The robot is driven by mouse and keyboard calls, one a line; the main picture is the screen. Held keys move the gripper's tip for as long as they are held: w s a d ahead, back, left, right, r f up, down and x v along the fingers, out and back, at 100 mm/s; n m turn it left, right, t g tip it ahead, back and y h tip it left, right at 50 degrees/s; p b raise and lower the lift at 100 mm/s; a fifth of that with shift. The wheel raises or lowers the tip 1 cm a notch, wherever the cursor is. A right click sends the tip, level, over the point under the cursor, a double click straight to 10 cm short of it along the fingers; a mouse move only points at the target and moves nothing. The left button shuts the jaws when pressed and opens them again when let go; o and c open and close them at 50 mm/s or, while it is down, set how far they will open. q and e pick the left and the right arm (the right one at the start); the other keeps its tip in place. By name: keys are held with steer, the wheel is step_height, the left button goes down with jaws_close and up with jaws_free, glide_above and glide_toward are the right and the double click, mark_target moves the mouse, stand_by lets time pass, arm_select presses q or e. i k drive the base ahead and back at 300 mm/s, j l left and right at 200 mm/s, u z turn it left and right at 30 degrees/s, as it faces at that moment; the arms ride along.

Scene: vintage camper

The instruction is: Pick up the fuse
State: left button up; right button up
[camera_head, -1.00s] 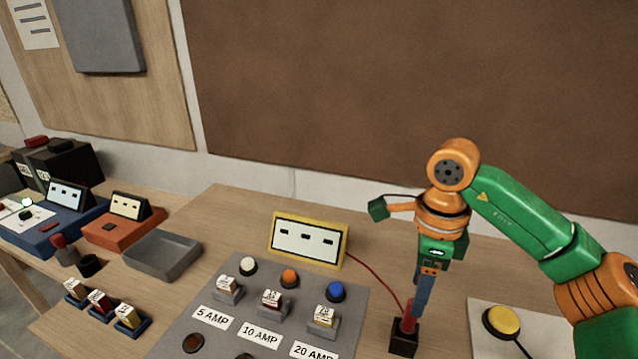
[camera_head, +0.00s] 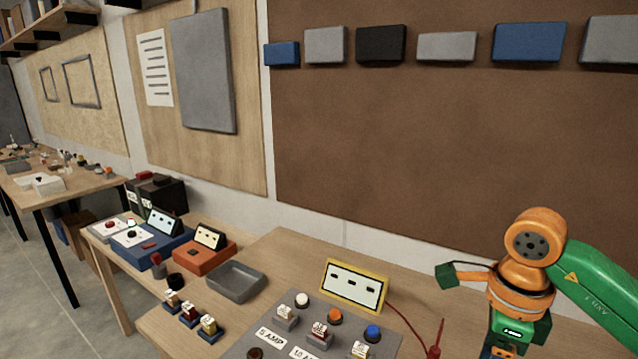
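Small labelled fuses sit in holders in two groups. On the grey panel (camera_head: 262,350) are one fuse (camera_head: 285,312) at left, one (camera_head: 319,332) in the middle and one (camera_head: 359,350) at right. Three more, one (camera_head: 171,298), one (camera_head: 190,313) and one (camera_head: 208,325), stand in a row at the table's left edge. My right gripper (camera_head: 497,350) points down at the lower right, away from all the fuses. Its fingertips are cut off by the bottom edge, so its opening is hidden. My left gripper is not in view.
A yellow-framed meter (camera_head: 354,286) stands behind the panel, its red cable running to a red probe (camera_head: 436,340) beside my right gripper. A grey tray (camera_head: 236,281), orange device (camera_head: 205,249) and blue device (camera_head: 151,244) stand at left. A brown board fills the back wall.

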mark_target(284, 313)
steer(key=k, duration=1.1)
